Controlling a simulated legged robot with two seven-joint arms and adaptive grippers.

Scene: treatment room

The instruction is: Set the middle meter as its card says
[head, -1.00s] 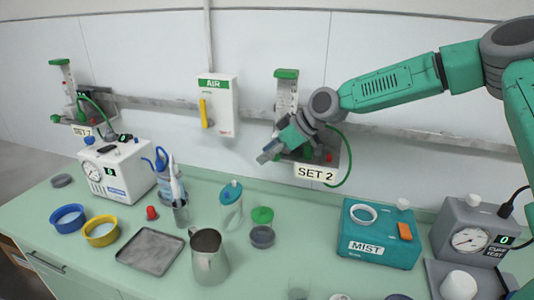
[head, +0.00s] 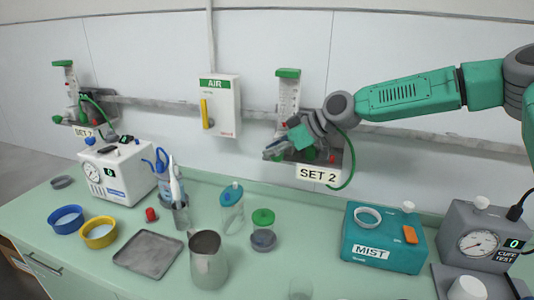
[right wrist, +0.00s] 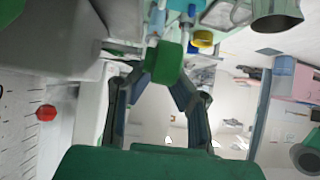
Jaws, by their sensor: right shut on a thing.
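The meter (head: 288,92) with a green cap and a scaled tube stands on the wall rail near the middle of the head view. Its card (head: 317,174) reads SET 2. My right gripper (head: 275,150) is at the meter's base and hides part of it. In the right wrist view my fingers are shut on a green knob (right wrist: 165,62). A red bead (right wrist: 46,112) shows beside scale marks at the left of that view; I cannot read its level. My left gripper is not in view.
Another meter (head: 67,88) hangs at the far left, its card hard to read. The AIR box (head: 219,108) is on the wall between them. Below stand a metal jug (head: 207,262), a tray (head: 148,250) and the MIST box (head: 385,238).

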